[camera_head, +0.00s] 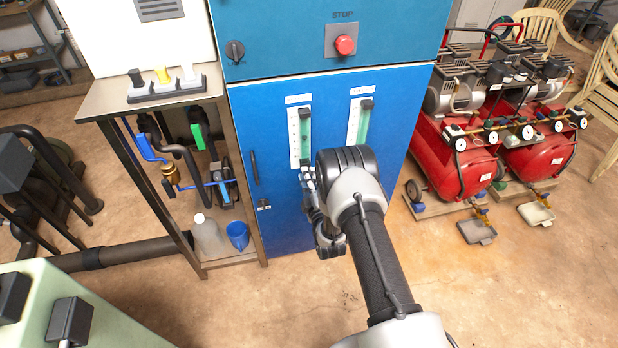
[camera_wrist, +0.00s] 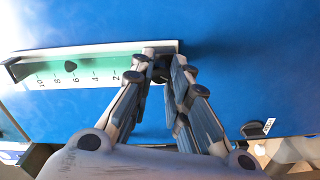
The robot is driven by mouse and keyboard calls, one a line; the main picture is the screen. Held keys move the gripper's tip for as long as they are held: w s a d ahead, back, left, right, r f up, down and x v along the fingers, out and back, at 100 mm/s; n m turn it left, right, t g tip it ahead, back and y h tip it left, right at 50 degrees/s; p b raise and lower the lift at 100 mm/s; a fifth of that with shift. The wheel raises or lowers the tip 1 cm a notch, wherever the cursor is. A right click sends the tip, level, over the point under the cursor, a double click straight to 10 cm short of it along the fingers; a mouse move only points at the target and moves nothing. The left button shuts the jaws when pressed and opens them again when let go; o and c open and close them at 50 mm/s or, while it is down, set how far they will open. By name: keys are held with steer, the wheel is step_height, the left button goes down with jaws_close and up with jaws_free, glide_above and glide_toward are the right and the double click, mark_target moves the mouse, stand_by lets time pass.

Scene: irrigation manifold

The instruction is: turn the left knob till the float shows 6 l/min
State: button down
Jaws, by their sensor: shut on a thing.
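The left flowmeter (camera_head: 294,138) is a white scale plate with a green tube on the blue cabinet door. My gripper (camera_head: 308,178) is at its lower end, shut on the left knob. In the wrist view my gripper (camera_wrist: 164,62) has its fingertips on either side of the dark left knob (camera_wrist: 159,74), which is mostly hidden between them. The flowmeter runs sideways there, marked 2 to 10. Its dark float (camera_wrist: 71,67) sits close to the 6 mark, perhaps slightly on the 8 side.
A second flowmeter (camera_head: 360,121) is to the right on the same door, its lower end hidden by my arm. Above are a red stop button (camera_head: 344,45) and a dark rotary switch (camera_head: 235,51). A door handle (camera_head: 254,167) is to the left. Red compressors (camera_head: 455,160) stand at right.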

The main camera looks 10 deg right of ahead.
steer(key=shift+w+a+r, duration=0.1)
steer(key=shift+w+r, duration=0.05)
steer(key=shift+r, duration=0.05)
steer(key=c, duration=1.8)
jaws_free()
steer(key=o, duration=0.3)
steer(key=shift+f, duration=0.15)
steer(key=s, duration=1.2)
steer(key=shift+s+d, duration=0.1)
steer(key=shift+d, duration=0.15)
